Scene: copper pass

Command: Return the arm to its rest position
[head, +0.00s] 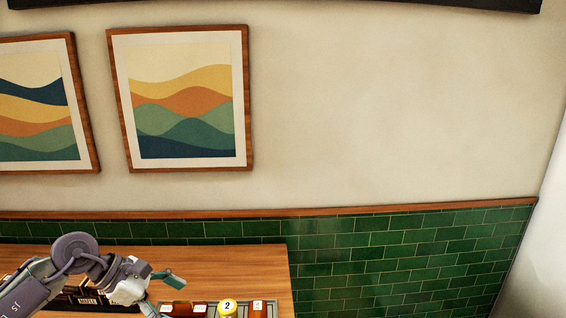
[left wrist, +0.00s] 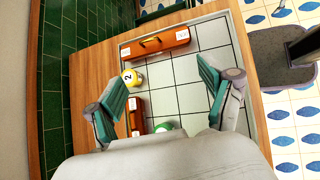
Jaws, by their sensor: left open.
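My left gripper (head: 160,292) hangs over the wooden counter (head: 215,262) at the bottom left of the head view. In the left wrist view its two green-padded fingers (left wrist: 160,105) are spread wide apart with nothing between them. Below them is a pale gridded surface (left wrist: 195,95) set on the wooden counter. My right gripper is in neither view.
Two reddish-brown blocks, a long one (left wrist: 155,42) and a partly hidden one (left wrist: 136,118), lie on the grid near a green ball (left wrist: 163,128). Dark labelled items (head: 87,300) stand behind my left arm. A green tiled wall (head: 390,260) with framed pictures (head: 185,100) above backs the counter.

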